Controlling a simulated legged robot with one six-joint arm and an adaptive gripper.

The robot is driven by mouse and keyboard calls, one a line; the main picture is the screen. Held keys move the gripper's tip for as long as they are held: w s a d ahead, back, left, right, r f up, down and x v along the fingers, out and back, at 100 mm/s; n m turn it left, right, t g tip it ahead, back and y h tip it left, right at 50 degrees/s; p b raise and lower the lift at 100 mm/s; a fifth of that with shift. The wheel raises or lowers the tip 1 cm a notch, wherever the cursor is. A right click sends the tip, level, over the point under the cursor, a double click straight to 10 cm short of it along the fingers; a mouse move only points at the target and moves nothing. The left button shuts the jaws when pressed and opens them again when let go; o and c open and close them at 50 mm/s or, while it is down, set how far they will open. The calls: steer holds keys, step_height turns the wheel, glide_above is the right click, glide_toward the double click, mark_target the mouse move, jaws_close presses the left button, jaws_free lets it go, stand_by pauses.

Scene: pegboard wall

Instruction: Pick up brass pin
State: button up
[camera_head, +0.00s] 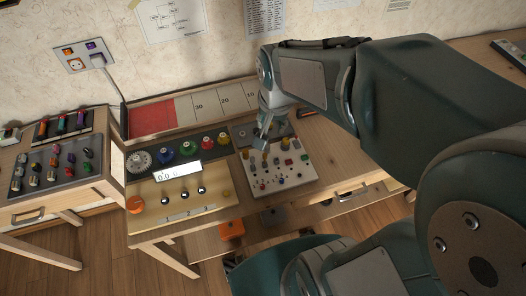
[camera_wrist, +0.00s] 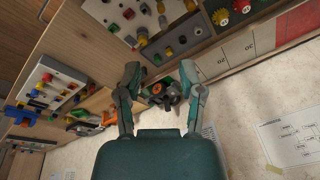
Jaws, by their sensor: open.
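My gripper (camera_head: 262,138) is open and hangs over the back part of the white board (camera_head: 298,178), near the grey strip behind it. In the wrist view my gripper's two fingers (camera_wrist: 160,74) are spread, with nothing held between them. Several small pegs and knobs stand on the board. A small yellowish, brass-like piece (camera_wrist: 143,38) shows in the wrist view, beyond the fingertips; it may be the brass pin, but it is too small to be sure. In the head view the gripper partly covers that area.
Left of the board is a wooden control box (camera_head: 160,217) with coloured dials. A grey tray (camera_head: 48,172) of coloured pegs lies on the left table. A red and white numbered strip (camera_head: 152,119) runs along the wall.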

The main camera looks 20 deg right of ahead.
mark_target(265, 154)
steer(key=w+f+m, duration=0.1)
steer(key=f, duration=0.2)
steer(key=w+f+m+g, duration=0.1)
steer(key=w+f+m, duration=0.1)
steer(key=f, duration=0.1)
steer(key=w+f+m+g, duration=0.1)
steer(key=f, duration=0.2)
steer(key=shift+w+d+f, duration=0.1)
steer(key=shift+w, duration=0.2)
step_height(265, 154, down, 6)
steer(key=shift+r, duration=0.25)
steer(key=f, duration=0.5)
steer(key=shift+s+f, duration=0.3)
steer(key=shift+c, duration=0.3)
jaws_close()
